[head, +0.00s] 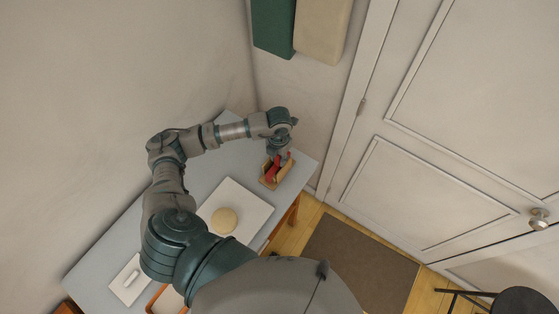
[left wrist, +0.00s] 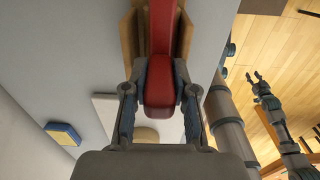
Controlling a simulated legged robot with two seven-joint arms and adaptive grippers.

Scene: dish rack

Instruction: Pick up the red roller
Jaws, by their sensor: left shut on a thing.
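The red roller (head: 272,172) sits at the wooden holder (head: 284,173) near the table's far right corner. In the left wrist view the roller (left wrist: 160,40) runs up from between my fingers, with the holder (left wrist: 131,42) around its far part. My left gripper (head: 280,157) is above the holder and shut on the roller's near end; the wrist view shows a finger on each side (left wrist: 160,92). The roller's far end is cut off there. My right gripper (left wrist: 255,78) shows small in the left wrist view, its fingers apart and empty, away from the roller.
A white board (head: 256,219) with a round tan item (head: 224,221) lies mid-table. A white tray (head: 120,290) is at the near left. A blue and yellow block (left wrist: 63,134) shows in the wrist view. Walls are behind; a door (head: 460,130) is at right.

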